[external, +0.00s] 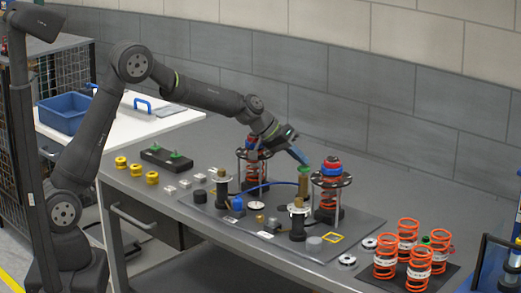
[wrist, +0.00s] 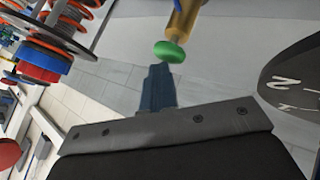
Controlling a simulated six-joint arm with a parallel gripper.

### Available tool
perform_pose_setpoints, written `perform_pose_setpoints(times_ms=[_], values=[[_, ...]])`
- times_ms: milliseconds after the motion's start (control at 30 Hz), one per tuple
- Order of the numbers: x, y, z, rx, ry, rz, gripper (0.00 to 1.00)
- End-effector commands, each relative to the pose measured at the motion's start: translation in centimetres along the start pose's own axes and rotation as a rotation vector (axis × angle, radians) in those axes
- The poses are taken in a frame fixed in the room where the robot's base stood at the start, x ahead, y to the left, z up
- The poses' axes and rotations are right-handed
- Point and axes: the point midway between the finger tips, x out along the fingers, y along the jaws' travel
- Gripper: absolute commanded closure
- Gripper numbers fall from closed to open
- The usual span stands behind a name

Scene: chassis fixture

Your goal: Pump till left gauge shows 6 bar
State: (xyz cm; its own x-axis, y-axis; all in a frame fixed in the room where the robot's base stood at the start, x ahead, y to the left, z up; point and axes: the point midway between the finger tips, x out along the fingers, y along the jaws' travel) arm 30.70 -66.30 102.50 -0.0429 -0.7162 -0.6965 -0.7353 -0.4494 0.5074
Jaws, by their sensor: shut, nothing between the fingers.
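The pump, a brass cylinder with a green round knob (external: 304,170), stands upright on the dark plate between the two spring stands. The green knob (wrist: 170,52) also shows in the wrist view, with the brass body (wrist: 187,18) behind it. My gripper (external: 301,156) is shut and empty, its blue fingertips just above and beside the knob. In the wrist view the fingertips (wrist: 160,75) appear close to the knob; I cannot tell whether they touch. A dark dial-like disc (wrist: 292,82) with a white 2 and marks is cut off at the right. I cannot read a gauge needle.
Spring stands with red and blue tops (external: 331,168) flank the pump. A blue hose (external: 265,184) crosses the plate (external: 350,222). Several orange springs (external: 408,232) stand at the right. Yellow spools (external: 136,170) and a black block with green knobs (external: 166,158) are at the left.

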Motion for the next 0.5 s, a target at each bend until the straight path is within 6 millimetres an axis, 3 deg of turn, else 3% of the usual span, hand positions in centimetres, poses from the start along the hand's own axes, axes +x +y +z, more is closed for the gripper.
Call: perform_pose_setpoints(times_ms=[500], values=[[-1.5, 1.1, -1.1, 0.0, 0.0, 0.001, 1.0]])
